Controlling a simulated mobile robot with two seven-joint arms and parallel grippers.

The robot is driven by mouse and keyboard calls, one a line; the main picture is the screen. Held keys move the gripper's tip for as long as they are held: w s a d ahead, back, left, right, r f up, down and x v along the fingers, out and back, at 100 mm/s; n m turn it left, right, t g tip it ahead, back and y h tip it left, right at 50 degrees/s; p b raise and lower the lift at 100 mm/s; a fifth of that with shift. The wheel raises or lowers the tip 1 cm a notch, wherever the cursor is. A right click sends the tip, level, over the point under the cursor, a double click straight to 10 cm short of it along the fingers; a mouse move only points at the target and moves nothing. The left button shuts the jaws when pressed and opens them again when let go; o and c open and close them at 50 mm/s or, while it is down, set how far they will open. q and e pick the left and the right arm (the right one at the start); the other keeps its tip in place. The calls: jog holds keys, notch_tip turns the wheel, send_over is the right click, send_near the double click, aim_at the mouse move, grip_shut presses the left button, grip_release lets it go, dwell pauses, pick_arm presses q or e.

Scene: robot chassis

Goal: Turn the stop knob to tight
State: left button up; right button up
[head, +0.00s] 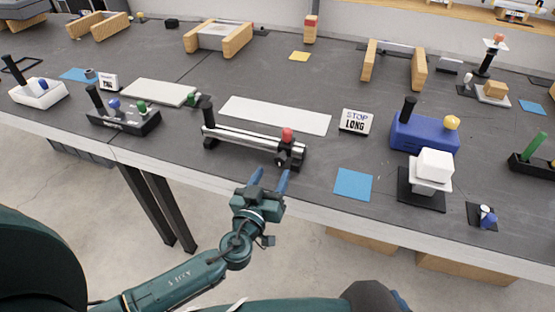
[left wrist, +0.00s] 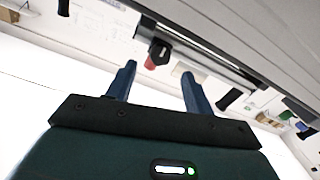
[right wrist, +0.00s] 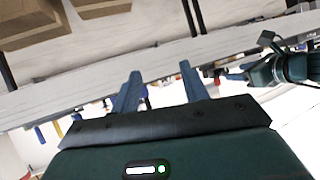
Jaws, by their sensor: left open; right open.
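A rail device (head: 250,145) with silver rails and black ends lies near the table's front edge. At its right end are a red ball (head: 287,134) and a small black knob (head: 281,161), likely the stop knob. In the left wrist view the black knob (left wrist: 159,52) and red ball (left wrist: 150,63) show just beyond the fingertips. My left gripper (head: 270,176) is open and empty, just in front of the knob and apart from it. My right gripper (right wrist: 160,72) is open and empty, with the table edge beyond it. The knob's marking is too small to read.
A sign reading STOP LONG (head: 355,121) stands right of the device. A white plate (head: 275,115) lies behind it. A blue square (head: 353,184) lies to the right, before a blue box (head: 425,132) and a white block on a black base (head: 431,172).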

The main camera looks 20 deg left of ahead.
aim_at(279, 161)
pick_arm(q)
jog(key=w, duration=0.4)
jog(key=shift+d+p, duration=0.1)
jog(key=shift+p, duration=0.2)
jog(key=shift+w, duration=0.45)
jog(key=c, duration=1)
